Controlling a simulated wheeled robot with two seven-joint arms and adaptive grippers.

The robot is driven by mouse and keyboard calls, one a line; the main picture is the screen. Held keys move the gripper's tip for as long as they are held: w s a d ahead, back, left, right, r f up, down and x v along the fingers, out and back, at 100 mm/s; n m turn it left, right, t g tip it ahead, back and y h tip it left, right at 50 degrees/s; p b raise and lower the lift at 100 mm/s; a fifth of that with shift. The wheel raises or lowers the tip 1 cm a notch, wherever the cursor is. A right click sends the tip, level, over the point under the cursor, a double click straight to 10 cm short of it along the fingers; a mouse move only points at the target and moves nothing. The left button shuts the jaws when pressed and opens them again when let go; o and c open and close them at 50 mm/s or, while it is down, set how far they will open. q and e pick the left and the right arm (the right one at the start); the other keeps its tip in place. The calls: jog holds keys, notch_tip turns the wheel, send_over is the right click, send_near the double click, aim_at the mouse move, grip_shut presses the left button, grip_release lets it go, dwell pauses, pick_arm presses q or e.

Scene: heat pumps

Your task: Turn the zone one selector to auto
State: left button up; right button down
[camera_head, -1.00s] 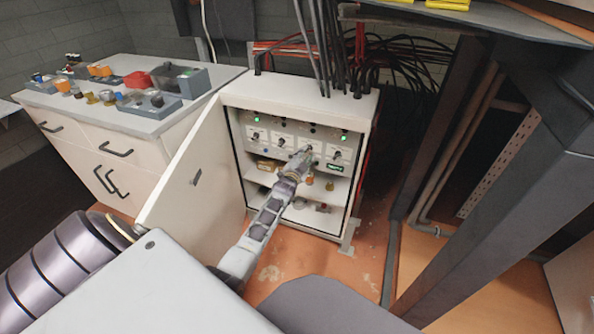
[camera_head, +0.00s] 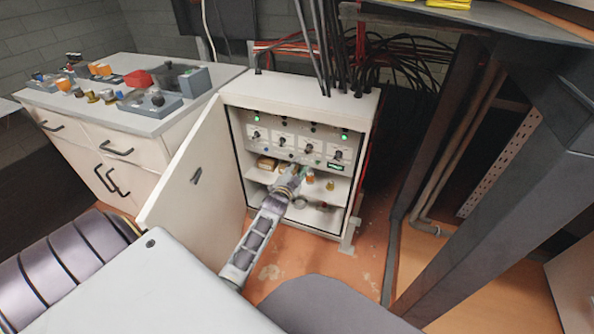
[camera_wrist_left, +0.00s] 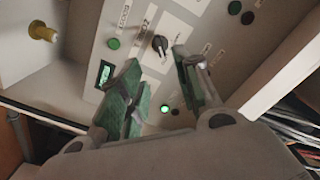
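The open grey cabinet (camera_head: 300,90) holds a white panel with a row of several dark selector knobs, such as the leftmost knob (camera_head: 256,135) and the rightmost knob (camera_head: 338,155). The labels are too small to tell which is zone one. My left gripper (camera_head: 297,169) is in front of the cabinet, just below the knob row. In the left wrist view my left gripper (camera_wrist_left: 157,60) is open, its two fingers apart with nothing between them. A dark selector knob (camera_wrist_left: 160,43) on a white plate shows just beyond the fingertips, apparently not gripped. My right gripper is not in view.
Green lamps glow on the panel, one at the upper left (camera_head: 257,118). The cabinet door (camera_head: 185,175) stands open at the left. A shelf below the panel holds small parts. A drawer unit (camera_head: 75,125) stands left, and a dark metal frame (camera_head: 500,210) stands right.

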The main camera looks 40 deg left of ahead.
pick_arm(q)
jog(key=shift+s+d, duration=0.15)
jog(key=shift+s, duration=0.55)
dwell(0.4)
